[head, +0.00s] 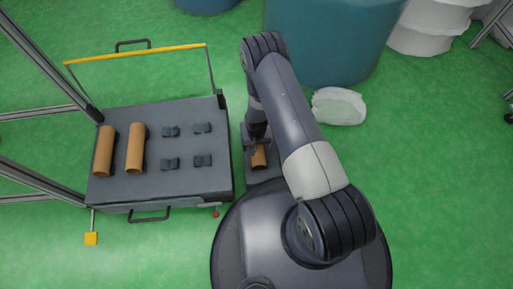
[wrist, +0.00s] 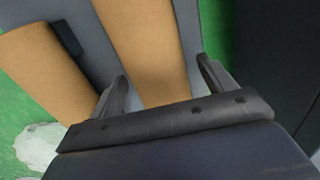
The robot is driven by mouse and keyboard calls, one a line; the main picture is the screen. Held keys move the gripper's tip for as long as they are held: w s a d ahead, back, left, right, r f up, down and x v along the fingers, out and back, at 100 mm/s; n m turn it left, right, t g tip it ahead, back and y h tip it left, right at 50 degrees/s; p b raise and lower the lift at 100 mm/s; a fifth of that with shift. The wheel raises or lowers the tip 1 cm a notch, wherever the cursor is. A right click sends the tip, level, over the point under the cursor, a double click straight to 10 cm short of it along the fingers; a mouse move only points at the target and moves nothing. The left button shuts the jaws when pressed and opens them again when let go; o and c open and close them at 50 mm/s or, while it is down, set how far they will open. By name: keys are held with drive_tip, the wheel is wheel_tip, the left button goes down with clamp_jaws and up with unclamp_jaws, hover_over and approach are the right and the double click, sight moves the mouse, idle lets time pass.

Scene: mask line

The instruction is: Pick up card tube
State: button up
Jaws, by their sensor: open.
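A brown card tube (head: 259,157) lies on a small grey surface (head: 262,178) right of the cart in the head view, partly hidden by my gripper (head: 257,144). In the wrist view my gripper (wrist: 164,82) is open. A card tube (wrist: 143,40) runs between its two fingers, with gaps visible beside it; I cannot tell how deep the fingers reach. A second card tube (wrist: 42,68) lies to the left, outside the fingers. Two more card tubes show on the cart in the head view, a left one (head: 104,151) and a right one (head: 136,148).
The grey cart (head: 190,184) with a yellow bar (head: 135,54) stands left of my arm. Several small dark holders (head: 171,162) on its top are empty. A large teal drum (head: 330,40) and a white lump (head: 339,106) stand beyond my arm. Green floor is free at right.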

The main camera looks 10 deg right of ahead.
drive_tip(key=shift+f, duration=0.6)
drive_tip(key=shift+r, duration=0.1)
drive_tip(key=shift+c, duration=0.4)
drive_tip(key=c, duration=1)
